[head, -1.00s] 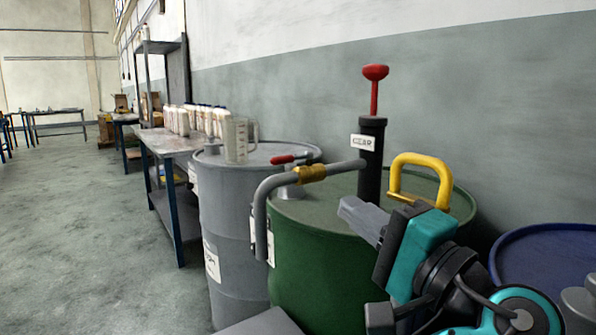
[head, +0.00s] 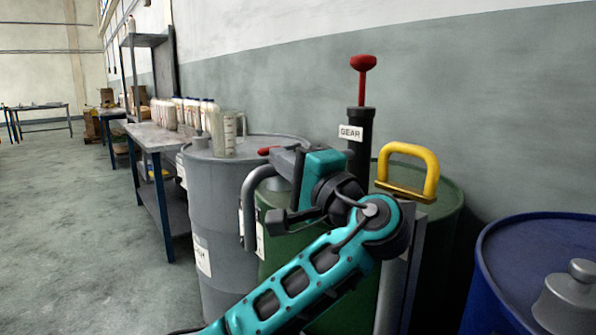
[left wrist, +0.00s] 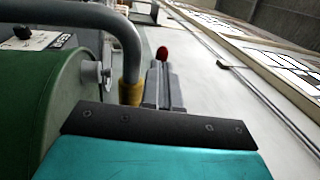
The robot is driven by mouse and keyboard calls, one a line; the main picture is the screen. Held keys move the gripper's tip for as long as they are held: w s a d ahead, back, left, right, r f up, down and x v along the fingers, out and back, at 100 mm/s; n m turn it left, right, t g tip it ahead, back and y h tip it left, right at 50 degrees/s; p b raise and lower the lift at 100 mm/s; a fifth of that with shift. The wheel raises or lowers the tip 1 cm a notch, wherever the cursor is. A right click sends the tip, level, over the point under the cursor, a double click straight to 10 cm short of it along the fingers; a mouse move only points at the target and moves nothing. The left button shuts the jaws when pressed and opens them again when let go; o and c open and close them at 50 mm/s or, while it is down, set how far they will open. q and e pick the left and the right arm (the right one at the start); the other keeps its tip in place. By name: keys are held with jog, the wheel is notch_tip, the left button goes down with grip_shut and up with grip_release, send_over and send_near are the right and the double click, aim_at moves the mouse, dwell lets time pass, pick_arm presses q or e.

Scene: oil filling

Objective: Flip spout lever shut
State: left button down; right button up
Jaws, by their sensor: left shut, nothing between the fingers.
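The spout's grey bent pipe (head: 249,210) comes off the black pump (head: 361,145) on the green drum (head: 445,215). The spout lever's red end (head: 268,150) shows just left of my left gripper's fingertips in the head view. My left gripper (head: 283,160) is shut, with nothing between its fingers, and hides the rest of the lever and the valve in that view. In the left wrist view, the lever's red end (left wrist: 162,53) shows just beyond the shut fingers (left wrist: 160,88), beside the pipe and its brass valve (left wrist: 131,92). I cannot tell whether they touch. My right gripper is not in view.
A grey drum (head: 215,220) with a clear jug (head: 224,135) on it stands to the left, with a bench (head: 150,136) of bottles behind. A blue drum (head: 535,255) is at the right. A yellow handle (head: 432,165) stands behind my arm. Floor at left is clear.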

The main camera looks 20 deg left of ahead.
pick_arm(q)
jog(key=shift+a, duration=0.1)
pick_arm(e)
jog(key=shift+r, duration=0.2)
pick_arm(q)
jog(key=shift+w+a+m+t+h+p, duration=0.2)
jog(key=shift+a+m+t+h+p, duration=0.45)
jog(key=shift+m+t+h+p, duration=0.25)
jog(key=shift+w+a+m+t+h+p, duration=0.2)
jog(key=shift+a+m+t+h+p, duration=0.45)
jog(key=shift+t+h, duration=0.35)
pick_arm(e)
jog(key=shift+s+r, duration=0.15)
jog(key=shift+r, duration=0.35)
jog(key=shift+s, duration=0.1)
